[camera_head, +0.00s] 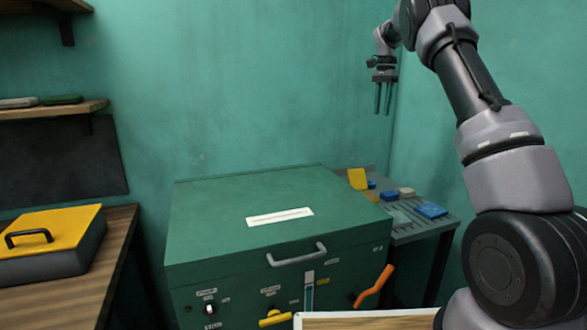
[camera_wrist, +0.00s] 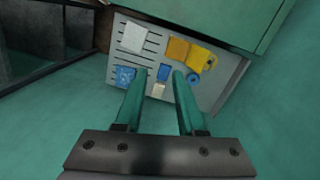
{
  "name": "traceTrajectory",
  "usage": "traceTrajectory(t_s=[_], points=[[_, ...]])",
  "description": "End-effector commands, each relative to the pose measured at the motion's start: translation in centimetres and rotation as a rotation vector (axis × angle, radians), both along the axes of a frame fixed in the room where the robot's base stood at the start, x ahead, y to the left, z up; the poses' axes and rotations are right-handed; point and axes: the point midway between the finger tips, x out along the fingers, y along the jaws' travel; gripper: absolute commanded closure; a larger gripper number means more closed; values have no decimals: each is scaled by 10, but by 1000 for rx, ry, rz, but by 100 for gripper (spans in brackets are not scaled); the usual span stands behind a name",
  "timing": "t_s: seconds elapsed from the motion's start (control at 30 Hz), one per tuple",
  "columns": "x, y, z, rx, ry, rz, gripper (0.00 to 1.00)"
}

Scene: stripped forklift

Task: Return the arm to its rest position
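My arm reaches up along the right side of the head view. My gripper (camera_head: 384,98) hangs from it with its fingers pointing down, in the air above and behind the green cabinet (camera_head: 220,225). In the wrist view my gripper (camera_wrist: 158,75) shows two green fingers standing apart with nothing held between them. Below the fingertips, at a distance, lies the grey side table (camera_wrist: 222,93) with small blue, yellow and pale items on it.
The grey side table (camera_head: 405,236) stands right of the cabinet. An orange lever (camera_head: 374,286) and a yellow handle (camera_head: 275,318) stick out of the cabinet front. A yellow-lidded box (camera_head: 60,232) sits on a wooden bench (camera_head: 75,295) at left. The air around my gripper is clear.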

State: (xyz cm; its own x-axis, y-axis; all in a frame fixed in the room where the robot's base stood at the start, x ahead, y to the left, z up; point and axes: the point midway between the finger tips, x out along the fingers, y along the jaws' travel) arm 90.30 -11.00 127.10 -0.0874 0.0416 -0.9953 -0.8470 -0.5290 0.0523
Motion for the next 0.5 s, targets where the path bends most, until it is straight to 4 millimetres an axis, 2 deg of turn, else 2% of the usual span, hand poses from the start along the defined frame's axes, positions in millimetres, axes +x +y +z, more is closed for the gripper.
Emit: traceTrajectory(t_s=[0.03, 0.2, 0.33, 0.5], points=[[-16, -3, 22, 19, -30, 22, 61], [-71, -6, 72, 66, -136, 112, 61], [-119, -3, 100, 90, -222, 187, 61], [-188, 7, 123, 105, -336, 284, 61]])
